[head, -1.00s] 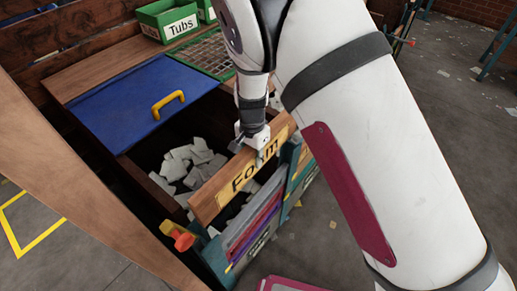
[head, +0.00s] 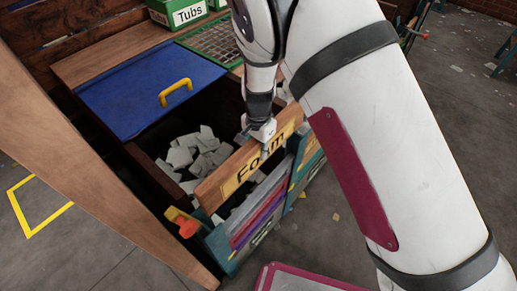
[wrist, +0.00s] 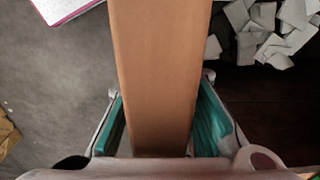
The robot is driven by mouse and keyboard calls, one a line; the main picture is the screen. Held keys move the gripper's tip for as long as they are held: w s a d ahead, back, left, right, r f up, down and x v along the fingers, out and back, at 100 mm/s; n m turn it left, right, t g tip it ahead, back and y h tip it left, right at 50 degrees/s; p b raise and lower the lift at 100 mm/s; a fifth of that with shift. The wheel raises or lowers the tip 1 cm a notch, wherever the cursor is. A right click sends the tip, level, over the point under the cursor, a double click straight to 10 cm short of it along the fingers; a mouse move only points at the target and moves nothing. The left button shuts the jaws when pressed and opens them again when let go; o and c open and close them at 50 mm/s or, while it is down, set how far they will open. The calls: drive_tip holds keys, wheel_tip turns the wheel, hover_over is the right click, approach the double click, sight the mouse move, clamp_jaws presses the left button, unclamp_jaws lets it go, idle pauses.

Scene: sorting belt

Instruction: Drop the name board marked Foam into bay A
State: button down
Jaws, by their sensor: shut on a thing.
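The Foam name board (head: 213,188) is a long wooden plank with a yellow label. My gripper (head: 262,140) is shut on its upper edge in the head view. The board is along the front of the open bin, tilted in the picture; I cannot tell whether it touches the front wall. In the wrist view the board (wrist: 155,60) runs between the teal fingers of my gripper (wrist: 160,95). My arm and gripper hide the board's right end and part of the label. No letter A is readable, so I cannot tell which bay is A.
The bin holds grey-white pieces (head: 190,150). A blue lid (head: 130,95) with a yellow handle is behind it, and a green Tubs box (head: 180,14) at the back. Coloured boards (head: 262,212) fill slots in front. A wooden post (head: 75,130) stands left.

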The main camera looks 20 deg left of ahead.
drive_tip(key=shift+f+b, duration=2.7)
drive_tip(key=shift+f, duration=6.25)
drive_tip(key=shift+f, duration=0.6)
drive_tip(key=c, duration=1.3)
unclamp_jaws()
wheel_tip(320, 180, up, 12)
drive_tip(key=shift+f, duration=0.1)
